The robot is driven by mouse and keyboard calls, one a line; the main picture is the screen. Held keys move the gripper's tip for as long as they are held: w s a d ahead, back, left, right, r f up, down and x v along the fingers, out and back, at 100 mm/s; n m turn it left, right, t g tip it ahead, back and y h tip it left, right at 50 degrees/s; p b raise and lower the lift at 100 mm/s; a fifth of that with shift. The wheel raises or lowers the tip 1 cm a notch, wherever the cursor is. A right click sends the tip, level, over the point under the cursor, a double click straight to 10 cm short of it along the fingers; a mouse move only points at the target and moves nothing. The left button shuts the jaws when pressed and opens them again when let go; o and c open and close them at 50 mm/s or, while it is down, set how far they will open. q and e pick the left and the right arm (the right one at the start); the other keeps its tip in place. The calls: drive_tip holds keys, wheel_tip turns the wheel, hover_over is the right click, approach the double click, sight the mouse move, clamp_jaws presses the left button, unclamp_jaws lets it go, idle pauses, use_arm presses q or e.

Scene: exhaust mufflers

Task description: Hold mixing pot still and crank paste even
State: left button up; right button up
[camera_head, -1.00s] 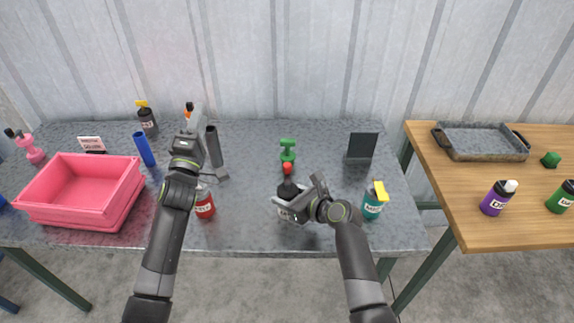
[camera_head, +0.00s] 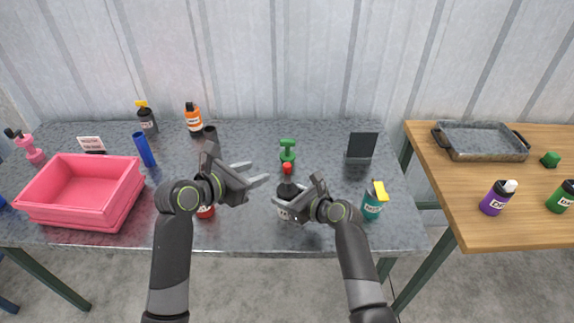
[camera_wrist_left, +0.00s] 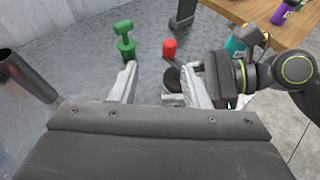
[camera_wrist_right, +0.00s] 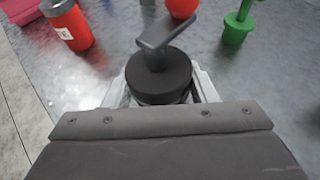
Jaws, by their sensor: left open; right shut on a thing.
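The mixing pot (camera_head: 283,213) stands near the table's front edge, with a black lid (camera_wrist_right: 160,80) and a dark crank arm (camera_wrist_right: 168,34) on top. A red knob (camera_head: 287,168) shows at the crank's far end; it also shows in the left wrist view (camera_wrist_left: 169,48). My right gripper (camera_head: 287,204) is shut on the pot, with one finger on each side below the lid. My left gripper (camera_head: 259,173) is open and empty, left of the crank and above the table. Its fingers point toward the pot, apart from the knob. The paste is hidden under the lid.
A green T-handled object (camera_head: 288,150) stands just behind the knob. A red can (camera_head: 206,212) is partly hidden under my left gripper. A teal bottle (camera_head: 371,208) stands right of my right arm. A pink bin (camera_head: 88,215) is at left, a dark upright panel (camera_head: 361,146) at back right.

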sight(285, 166)
use_arm(q)
drive_tip(key=x, duration=0.8)
drive_tip(key=s+d+x, duration=0.1)
drive_tip(key=x, duration=0.2)
drive_tip(key=shift+w+d+f, duration=0.2)
drive_tip(key=shift+w+d, duration=0.05)
drive_tip(key=shift+d, duration=0.1)
drive_tip(key=shift+g, duration=0.3)
clamp_jaws()
